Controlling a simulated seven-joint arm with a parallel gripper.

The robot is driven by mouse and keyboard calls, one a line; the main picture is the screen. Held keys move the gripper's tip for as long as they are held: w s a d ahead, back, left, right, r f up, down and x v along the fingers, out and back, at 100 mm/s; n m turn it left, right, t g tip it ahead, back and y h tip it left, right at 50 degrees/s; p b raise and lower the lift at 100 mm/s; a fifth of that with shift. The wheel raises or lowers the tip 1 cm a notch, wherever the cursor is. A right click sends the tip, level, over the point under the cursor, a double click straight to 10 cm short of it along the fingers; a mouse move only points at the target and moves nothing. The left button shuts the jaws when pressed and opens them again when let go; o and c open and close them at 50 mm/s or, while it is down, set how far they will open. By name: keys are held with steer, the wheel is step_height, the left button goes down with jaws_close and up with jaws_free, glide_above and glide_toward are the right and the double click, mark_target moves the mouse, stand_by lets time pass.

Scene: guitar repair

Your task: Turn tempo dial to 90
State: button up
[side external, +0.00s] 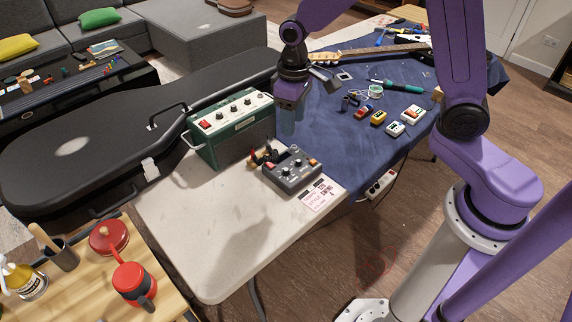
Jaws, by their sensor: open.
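A dark grey control box (282,183) with several knobs and coloured buttons lies on the white table. The knobs are small here, so I cannot tell which is the tempo dial or what value it points to. A pale printed card (317,195) lies against its front right side; its text is too small to read surely. My gripper (288,128) points down, open, behind the box and at the right end of the green amplifier (238,151). It appears to be above the table and apart from the knobs. The gap between its fingers is hard to see from this side.
Small coloured pedals (378,117), a soldering iron (398,86) and a guitar neck (372,51) lie on the blue cloth (338,140). A black guitar case (72,145) stands left of the table. The white tabletop (205,245) is clear in front.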

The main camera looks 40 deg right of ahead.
mark_target(286, 169)
steer(key=shift+m, duration=0.7)
steer(key=w+f, duration=0.1)
steer(key=f, duration=0.5)
steer(key=w+d+f, duration=0.1)
steer(key=f, duration=0.6)
steer(key=w+f, duration=0.2)
steer(key=f, duration=0.4)
steer(key=shift+d+f, duration=0.25)
jaws_close()
